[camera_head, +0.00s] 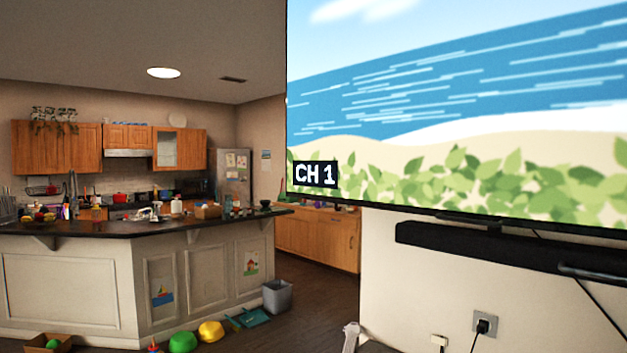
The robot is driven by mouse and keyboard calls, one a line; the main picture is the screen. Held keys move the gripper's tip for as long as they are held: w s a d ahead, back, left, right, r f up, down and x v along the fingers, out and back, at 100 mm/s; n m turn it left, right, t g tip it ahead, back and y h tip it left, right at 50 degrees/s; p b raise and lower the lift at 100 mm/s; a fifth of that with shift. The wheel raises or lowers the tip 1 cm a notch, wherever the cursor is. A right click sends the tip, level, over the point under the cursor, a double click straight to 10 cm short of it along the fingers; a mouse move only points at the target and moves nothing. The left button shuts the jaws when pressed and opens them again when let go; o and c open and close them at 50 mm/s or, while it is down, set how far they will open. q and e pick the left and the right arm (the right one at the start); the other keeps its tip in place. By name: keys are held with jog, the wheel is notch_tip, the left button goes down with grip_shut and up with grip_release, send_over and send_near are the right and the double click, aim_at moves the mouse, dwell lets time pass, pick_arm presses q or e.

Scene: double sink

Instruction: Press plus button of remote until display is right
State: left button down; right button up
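A large television screen (460,120) fills the upper right and shows a beach picture. A dark channel label (316,174) at the screen's lower left reads "CH 1". I see no remote that I can make out in this view. Neither of my grippers can be made out. A small pale upright piece (350,338) shows at the bottom edge, cut off by the frame, and I cannot tell what it is.
A black soundbar (460,243) sits below the screen, with a wall outlet (485,322) lower down. A kitchen counter (130,228) stands at the left. Toys, including a yellow bowl-like one (210,331), and a grey bin (277,297) are on the floor.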

jog(key=shift+s+a, duration=0.1)
jog(key=shift+a, duration=0.25)
jog(key=shift+c, duration=0.8)
jog(key=shift+a, duration=0.5)
jog(key=c, duration=0.7)
jog(key=shift+d, duration=0.7)
grip_shut()
jog(key=shift+a, duration=0.35)
